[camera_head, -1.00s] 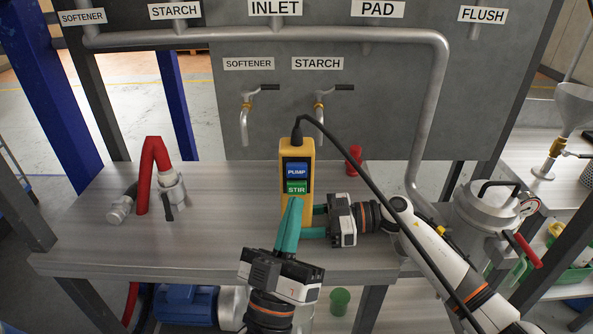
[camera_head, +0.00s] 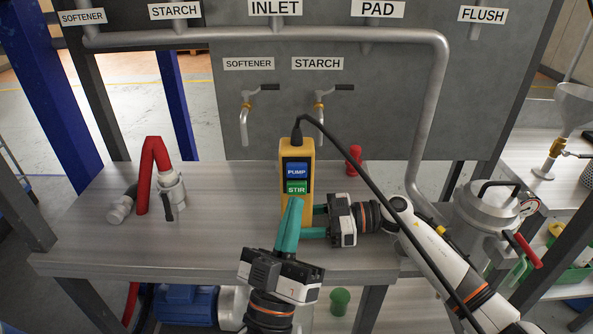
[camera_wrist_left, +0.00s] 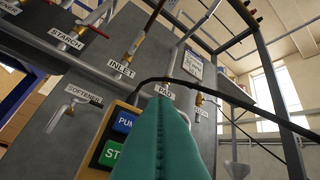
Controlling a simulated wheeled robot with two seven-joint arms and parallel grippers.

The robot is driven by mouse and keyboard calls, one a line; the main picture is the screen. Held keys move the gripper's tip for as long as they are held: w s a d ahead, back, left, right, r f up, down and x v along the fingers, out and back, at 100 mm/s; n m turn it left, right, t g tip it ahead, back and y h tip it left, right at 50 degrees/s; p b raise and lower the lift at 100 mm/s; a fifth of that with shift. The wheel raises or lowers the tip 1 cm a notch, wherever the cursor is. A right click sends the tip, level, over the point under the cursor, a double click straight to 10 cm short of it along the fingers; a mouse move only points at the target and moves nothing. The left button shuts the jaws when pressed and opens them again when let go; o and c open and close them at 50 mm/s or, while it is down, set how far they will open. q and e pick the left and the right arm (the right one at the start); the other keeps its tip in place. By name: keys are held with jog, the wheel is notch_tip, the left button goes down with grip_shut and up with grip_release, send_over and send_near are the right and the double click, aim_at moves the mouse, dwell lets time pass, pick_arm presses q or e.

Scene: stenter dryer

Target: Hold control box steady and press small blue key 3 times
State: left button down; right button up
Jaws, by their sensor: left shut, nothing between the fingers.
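The yellow control box (camera_head: 283,157) stands upright above the table, with a black cable from its top. Its blue key marked PUMP (camera_head: 297,171) sits above a green key marked STIR (camera_head: 297,187). My left gripper (camera_head: 295,204) is shut and empty, its teal fingertips just below the green key; I cannot tell whether they touch the box. In the left wrist view the teal fingers cover part of the box, beside the blue key (camera_wrist_left: 124,121). My right gripper (camera_head: 314,222) comes from the right, its fingers around the lower part of the box, partly hidden by the left fingers.
The metal table (camera_head: 220,220) has clear room left of the box. A red hose with a metal fitting (camera_head: 172,193) lies at the left. A small red object (camera_head: 354,160) stands behind my right gripper. The black cable (camera_head: 372,183) crosses over my right arm. A lidded pot (camera_head: 490,215) stands at the right.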

aim_at(297, 170)
dwell(0.5)
pick_arm(q)
jog(key=s, duration=0.4)
jog(key=shift+w, duration=0.2)
jog(key=shift+w, duration=4.35)
jog(key=shift+w, duration=0.35)
